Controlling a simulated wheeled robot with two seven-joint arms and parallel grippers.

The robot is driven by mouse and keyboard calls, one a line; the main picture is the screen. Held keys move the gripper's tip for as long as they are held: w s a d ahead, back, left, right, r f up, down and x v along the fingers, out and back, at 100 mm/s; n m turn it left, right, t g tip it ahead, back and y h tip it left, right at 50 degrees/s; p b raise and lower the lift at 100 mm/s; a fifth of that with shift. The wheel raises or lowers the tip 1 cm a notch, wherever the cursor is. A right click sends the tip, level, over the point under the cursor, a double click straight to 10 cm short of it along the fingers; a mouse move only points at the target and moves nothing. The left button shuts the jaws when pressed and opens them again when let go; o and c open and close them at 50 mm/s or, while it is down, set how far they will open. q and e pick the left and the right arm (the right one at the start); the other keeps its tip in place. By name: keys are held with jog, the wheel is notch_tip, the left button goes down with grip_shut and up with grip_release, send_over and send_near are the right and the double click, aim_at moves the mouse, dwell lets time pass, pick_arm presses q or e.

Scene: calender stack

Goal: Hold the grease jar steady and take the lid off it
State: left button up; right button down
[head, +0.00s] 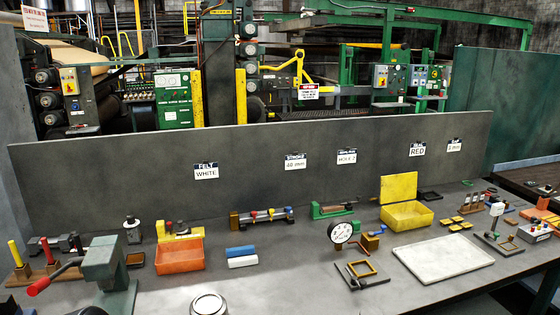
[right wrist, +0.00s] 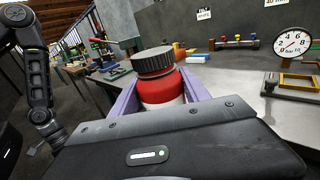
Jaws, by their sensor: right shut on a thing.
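The grease jar (right wrist: 168,89) is red with a paler band low down, and its dark ribbed lid (right wrist: 153,61) sits on top. My right gripper (right wrist: 160,96) is shut on the jar body, with a purple finger on each side of it, below the lid. The jar's lower part is hidden behind the gripper's body. I cannot make out the jar or my right gripper in the head view. My left gripper shows in neither view.
A round metal-rimmed tin (head: 208,303) stands at the bench's front edge. A green-grey press with a red handle (head: 108,268) is at the left. An orange bin (head: 180,254), a dial gauge (head: 340,233) and a pale slab (head: 443,258) stand behind. Bare bench (head: 300,285) lies between.

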jog(key=s+f+t, duration=0.1)
jog(key=s+f, duration=0.3)
jog(key=s, duration=0.3)
jog(key=shift+a+f+h, duration=0.3)
jog(key=shift+a+f, duration=0.05)
jog(key=shift+f, duration=0.05)
jog(key=shift+w, duration=0.1)
jog(key=w+a+f+n+g+y, duration=0.1)
jog(key=a+n+g, duration=0.2)
jog(key=a+g, duration=0.3)
jog(key=w+a+f+n+g+y, duration=0.1)
jog(key=a+n+g, duration=0.3)
jog(key=a, duration=0.5)
jog(key=shift+a+n+g+y, duration=0.3)
jog(key=shift+g+y, duration=0.4)
jog(key=shift+g, duration=0.4)
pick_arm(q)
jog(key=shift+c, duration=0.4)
pick_arm(e)
jog(key=shift+d, duration=0.1)
